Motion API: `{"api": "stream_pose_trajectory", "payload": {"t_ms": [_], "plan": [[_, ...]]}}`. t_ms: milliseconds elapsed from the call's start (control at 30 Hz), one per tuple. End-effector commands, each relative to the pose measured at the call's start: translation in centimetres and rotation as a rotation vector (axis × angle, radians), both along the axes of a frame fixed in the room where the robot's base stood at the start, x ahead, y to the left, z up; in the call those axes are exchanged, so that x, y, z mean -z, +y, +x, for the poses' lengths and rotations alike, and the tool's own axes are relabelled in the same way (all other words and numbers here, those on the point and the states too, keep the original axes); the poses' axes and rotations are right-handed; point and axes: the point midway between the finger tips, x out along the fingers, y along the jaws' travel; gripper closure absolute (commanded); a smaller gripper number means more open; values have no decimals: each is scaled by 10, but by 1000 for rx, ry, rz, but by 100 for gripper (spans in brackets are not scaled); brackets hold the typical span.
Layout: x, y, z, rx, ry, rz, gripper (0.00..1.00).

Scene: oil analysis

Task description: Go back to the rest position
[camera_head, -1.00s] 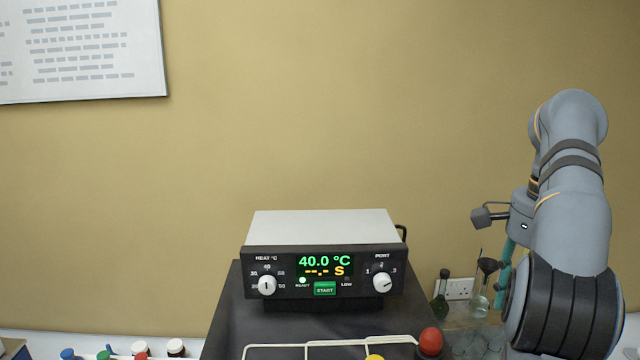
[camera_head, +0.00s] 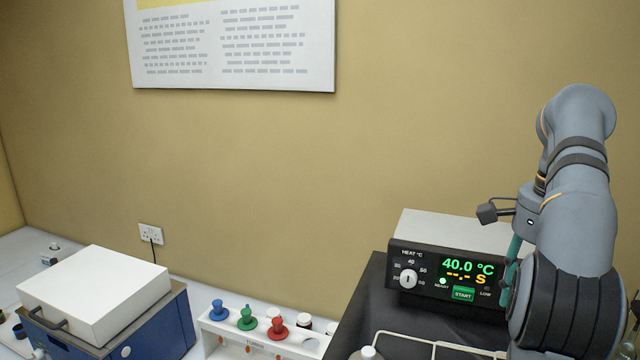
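My arm stands at the right edge of the view, its grey links bent downward. My gripper (camera_head: 511,272) is mostly hidden behind the arm; only a teal part of it shows below the small wrist camera. Its fingertips cannot be made out. The heater unit (camera_head: 450,225), with a white top and a black front, sits behind the arm on a dark stand. Its display reads 40.0 °C and dashes with an S. The arm covers the right part of its front.
A blue device (camera_head: 150,325) with a white lid stands at the left. A white rack (camera_head: 215,328) holds blue, green and red stoppered items. A white wire rack (camera_head: 400,340) is at the front, beside a bottle top (camera_head: 367,352). A poster (camera_head: 235,45) hangs on the wall.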

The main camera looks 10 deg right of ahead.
Motion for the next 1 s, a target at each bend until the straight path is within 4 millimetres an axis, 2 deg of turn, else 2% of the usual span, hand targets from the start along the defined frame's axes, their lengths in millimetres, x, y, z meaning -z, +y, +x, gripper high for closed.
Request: {"api": "stream_pose_trajectory", "payload": {"t_ms": [433,800,1000], "plan": [[7,-1,0,-3,6,3,53],[36,-1,-1,-2,9,3,53],[43,-1,0,-1,7,3,53]]}}
